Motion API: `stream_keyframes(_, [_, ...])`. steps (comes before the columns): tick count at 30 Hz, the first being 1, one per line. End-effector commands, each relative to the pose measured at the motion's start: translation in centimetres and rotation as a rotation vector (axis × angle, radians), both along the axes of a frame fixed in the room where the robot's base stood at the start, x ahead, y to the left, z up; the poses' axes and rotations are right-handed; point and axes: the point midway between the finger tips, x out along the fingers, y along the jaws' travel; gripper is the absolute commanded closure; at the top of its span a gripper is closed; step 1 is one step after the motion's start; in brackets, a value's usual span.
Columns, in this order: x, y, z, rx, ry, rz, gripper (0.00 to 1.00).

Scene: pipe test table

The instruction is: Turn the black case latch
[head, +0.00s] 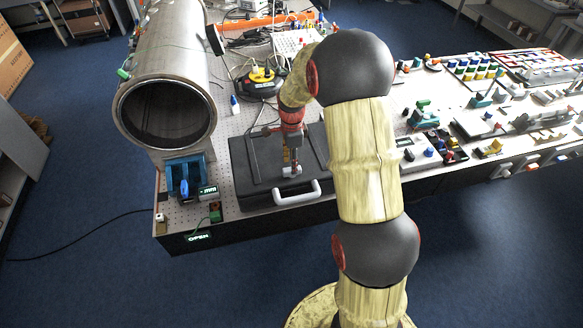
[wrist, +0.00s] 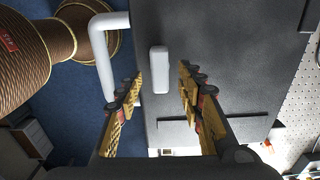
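The black case (head: 248,180) lies flat near the front edge of the pipe test table, with a white carrying handle (head: 297,193) on its front side. In the wrist view the case (wrist: 235,80) fills the middle, and the white handle (wrist: 104,60) is at upper left. A light grey, rounded bar-shaped latch (wrist: 158,69) on the case lies between my fingers. My gripper (wrist: 161,76) is open, one finger on each side of the latch, with visible gaps. In the head view my gripper (head: 291,168) points down over the case, partly hiding the latch area.
A large metal pipe (head: 165,110) stands left of the case, with a blue valve block (head: 185,178) below it. A yellow-and-black device (head: 262,77) and cables lie behind. Another small pale piece (wrist: 165,152) shows on the case. Crowded fittings (head: 425,115) lie to the right.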

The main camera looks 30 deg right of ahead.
Motion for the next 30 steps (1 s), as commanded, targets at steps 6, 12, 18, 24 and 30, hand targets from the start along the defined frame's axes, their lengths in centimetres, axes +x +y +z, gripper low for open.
stream_keyframes(6, [0.0,0.0,-2.7,0.000,0.001,0.001,0.62])
stream_keyframes(12, [0.0,0.0,-3.5,0.000,-0.001,0.001,0.62])
stream_keyframes(18, [0.0,0.0,-3.5,0.000,-0.001,0.001,0.62])
stream_keyframes(24, [0.0,0.0,-3.5,0.000,-0.001,0.002,0.73])
stream_keyframes(30, [0.0,0.0,-3.5,0.000,-0.001,0.002,0.85])
